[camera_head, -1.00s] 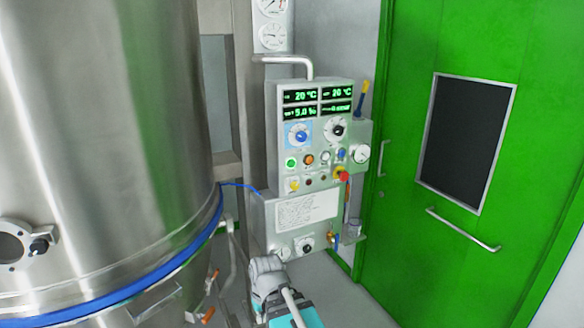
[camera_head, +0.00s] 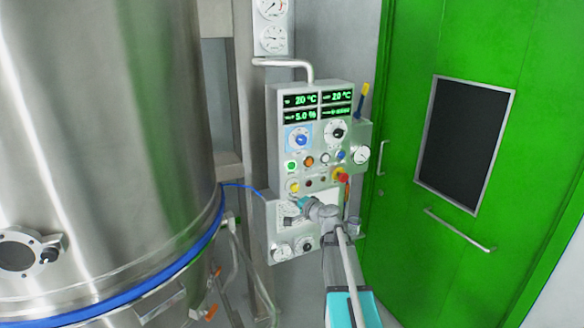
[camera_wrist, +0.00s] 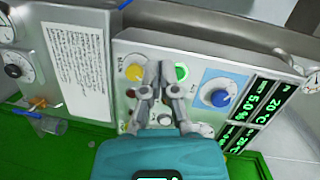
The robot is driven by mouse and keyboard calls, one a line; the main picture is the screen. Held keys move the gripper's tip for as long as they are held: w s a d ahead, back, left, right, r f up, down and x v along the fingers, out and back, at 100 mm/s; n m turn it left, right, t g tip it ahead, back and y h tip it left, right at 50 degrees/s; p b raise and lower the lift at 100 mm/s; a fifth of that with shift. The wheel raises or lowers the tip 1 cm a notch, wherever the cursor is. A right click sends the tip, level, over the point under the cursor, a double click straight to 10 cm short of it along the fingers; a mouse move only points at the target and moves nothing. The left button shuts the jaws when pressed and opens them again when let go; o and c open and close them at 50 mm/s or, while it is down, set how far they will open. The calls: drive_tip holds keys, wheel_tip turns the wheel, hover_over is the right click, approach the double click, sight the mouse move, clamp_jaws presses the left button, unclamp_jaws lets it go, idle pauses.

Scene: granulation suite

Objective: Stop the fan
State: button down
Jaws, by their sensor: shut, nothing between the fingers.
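The control panel (camera_head: 272,130) stands beside the steel vessel, with green displays, dials and coloured buttons. In the head view a lit green button (camera_head: 291,164) and an orange one (camera_head: 308,160) sit above a yellow button (camera_head: 293,186). A red mushroom button (camera_head: 342,175) is at the right. Button labels are unreadable, so I cannot tell which one is the fan's. My gripper (camera_wrist: 153,68) is shut and empty, its fingers between the yellow button (camera_wrist: 134,73) and lit green button (camera_wrist: 181,72) in the wrist view. I cannot tell whether it touches the panel.
The steel vessel (camera_head: 110,130) with its blue band fills the left. A green door (camera_head: 400,120) with a bar handle is at the right. A blue knob (camera_wrist: 219,98) is close to the gripper.

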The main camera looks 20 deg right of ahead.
sight(292, 167)
drive_tip(key=w+d+r+m+t+h, duration=0.1)
drive_tip(key=d+r+m+t+h, duration=0.1)
drive_tip(key=d, duration=0.6)
drive_tip(key=shift+d+r+m+h+p, duration=0.15)
drive_tip(key=shift+r+m+h+p, duration=0.15)
drive_tip(key=shift+r+m+h, duration=0.65)
drive_tip(key=shift+w+f+m+y, duration=0.1)
drive_tip(key=shift+f+m+y, duration=0.15)
drive_tip(key=w, duration=1.3)
drive_tip(key=shift+w+a, duration=0.3)
drive_tip(key=shift+w, duration=0.1)
